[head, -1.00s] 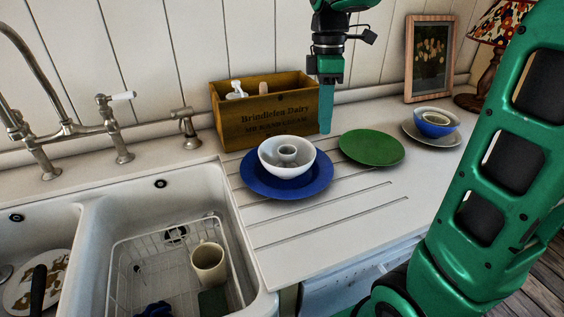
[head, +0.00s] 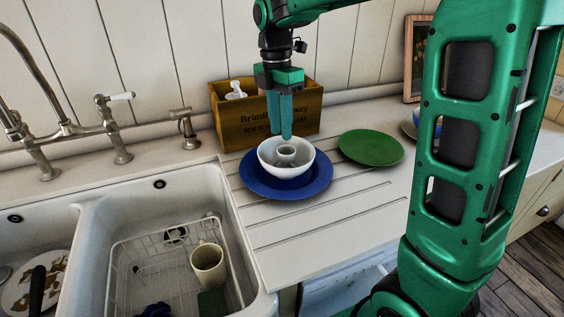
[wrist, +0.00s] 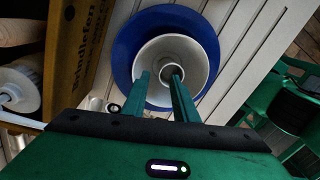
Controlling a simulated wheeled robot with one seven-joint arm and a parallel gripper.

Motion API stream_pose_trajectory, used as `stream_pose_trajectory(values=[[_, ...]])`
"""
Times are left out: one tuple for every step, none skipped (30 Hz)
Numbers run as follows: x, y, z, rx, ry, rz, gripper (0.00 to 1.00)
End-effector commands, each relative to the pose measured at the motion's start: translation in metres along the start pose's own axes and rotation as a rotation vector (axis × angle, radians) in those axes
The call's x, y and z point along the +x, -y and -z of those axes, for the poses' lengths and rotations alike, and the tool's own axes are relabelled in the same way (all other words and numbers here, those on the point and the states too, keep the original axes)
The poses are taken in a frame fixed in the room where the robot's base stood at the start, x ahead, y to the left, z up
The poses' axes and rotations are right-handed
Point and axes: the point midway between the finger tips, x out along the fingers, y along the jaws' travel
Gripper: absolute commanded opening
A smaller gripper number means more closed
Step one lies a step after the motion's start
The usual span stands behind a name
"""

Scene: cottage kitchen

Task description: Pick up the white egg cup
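The white egg cup (head: 286,148) stands inside a white bowl (head: 266,157), which sits on a blue plate (head: 257,186) on the ribbed drainer. In the wrist view, the egg cup (wrist: 167,68) shows as a pale ring inside the bowl (wrist: 201,62), just beyond my fingertips. My gripper (head: 281,138) points down above the bowl, at its back side in the head view. In the wrist view, my gripper (wrist: 159,78) has its two fingers apart with nothing held between them. How high the fingertips are above the cup is hard to tell.
A wooden dairy crate (head: 230,132) with white items stands close behind the bowl. A green plate (head: 371,147) lies to the right. The sink (head: 90,222) with a wire rack and beige mug is at the left. The front drainer is clear.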

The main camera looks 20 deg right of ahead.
Motion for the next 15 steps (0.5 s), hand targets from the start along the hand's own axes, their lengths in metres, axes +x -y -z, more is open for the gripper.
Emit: stream_pose_trajectory(values=[[0.007,0.001,0.001,0.0,0.0,0.002,0.26],[0.011,0.001,0.002,0.0,0.0,0.003,0.26],[0.017,0.001,0.002,0.001,0.0,0.004,0.26],[0.021,0.001,0.003,0.001,0.0,0.003,0.26],[0.026,0.001,0.004,0.001,0.0,0.004,0.26],[0.031,0.001,0.004,0.001,0.0,0.003,0.26],[0.035,0.001,0.004,0.001,0.0,0.002,0.26],[0.038,0.001,0.003,0.002,0.0,0.003,0.26],[0.042,0.001,0.004,0.001,0.0,0.003,0.26],[0.044,0.001,0.004,0.001,0.0,0.002,0.26],[0.045,0.001,0.003,0.001,0.0,0.001,0.26],[0.046,0.0,0.003,0.001,0.0,0.001,0.26],[0.047,0.0,0.003,0.001,0.0,0.001,0.26],[0.047,0.0,0.003,0.001,0.0,0.0,0.26],[0.047,0.0,0.003,0.001,0.0,0.0,0.26]])
